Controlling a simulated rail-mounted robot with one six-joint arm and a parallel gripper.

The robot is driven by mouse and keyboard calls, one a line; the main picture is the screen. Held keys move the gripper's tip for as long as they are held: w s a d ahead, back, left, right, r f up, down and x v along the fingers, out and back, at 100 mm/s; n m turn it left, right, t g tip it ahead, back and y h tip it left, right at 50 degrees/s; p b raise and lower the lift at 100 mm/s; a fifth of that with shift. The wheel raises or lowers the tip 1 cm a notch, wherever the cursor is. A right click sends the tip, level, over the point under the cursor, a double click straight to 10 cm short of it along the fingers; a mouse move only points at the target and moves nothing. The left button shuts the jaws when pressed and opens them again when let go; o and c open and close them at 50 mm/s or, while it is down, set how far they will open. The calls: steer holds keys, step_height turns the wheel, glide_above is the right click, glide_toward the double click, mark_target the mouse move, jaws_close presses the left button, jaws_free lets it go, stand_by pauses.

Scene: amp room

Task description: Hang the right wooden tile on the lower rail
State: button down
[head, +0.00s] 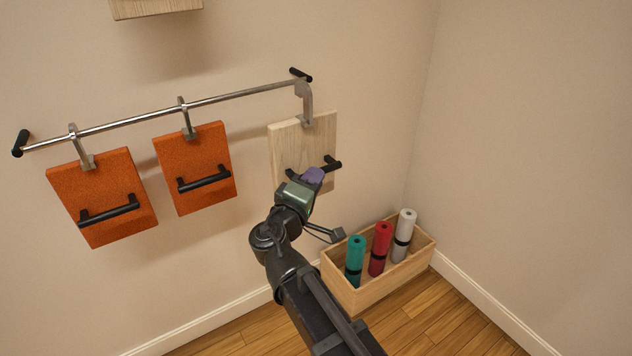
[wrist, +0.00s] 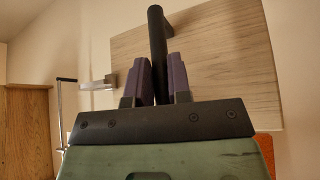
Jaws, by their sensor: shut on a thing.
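The pale wooden tile (head: 290,145) is upright against the wall side at the right, with a grey hook (head: 306,103) on top and a black bar handle (head: 332,164). My gripper (head: 314,177) is shut on the handle. In the wrist view its purple fingers (wrist: 159,80) close around the handle (wrist: 157,40), with the tile (wrist: 220,65) behind. The hook's curved top overlaps the right end of the metal rail (head: 235,96). I cannot tell whether it rests on the rail or is in front of it. In the wrist view the hook (wrist: 97,83) points toward the rail (wrist: 61,115).
Two orange tiles, left (head: 95,190) and middle (head: 195,160), hang on the rail. Another pale wooden piece (head: 155,6) is above. A wooden box (head: 375,292) with teal, red and grey rolls stands on the floor at the right, close to my arm. The right wall is bare.

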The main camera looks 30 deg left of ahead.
steer(key=w+a+f+b, duration=0.1)
steer(key=w+a, duration=0.2)
steer(key=a, duration=0.3)
steer(key=w+a+f+b, duration=0.1)
steer(key=w+a+b, duration=0.1)
steer(key=w+a, duration=0.2)
steer(key=a, duration=0.3)
steer(key=shift+a+f, duration=0.25)
steer(key=shift+f, duration=0.15)
stand_by(0.3)
steer(key=c, duration=1)
jaws_free()
steer(key=shift+s, duration=0.1)
steer(key=s, duration=0.3)
steer(key=s+f+b, duration=0.1)
steer(key=s, duration=0.3)
steer(key=s+d, duration=0.1)
steer(key=s, duration=0.2)
steer(key=shift+s+f, duration=0.25)
steer(key=shift+s, duration=0.05)
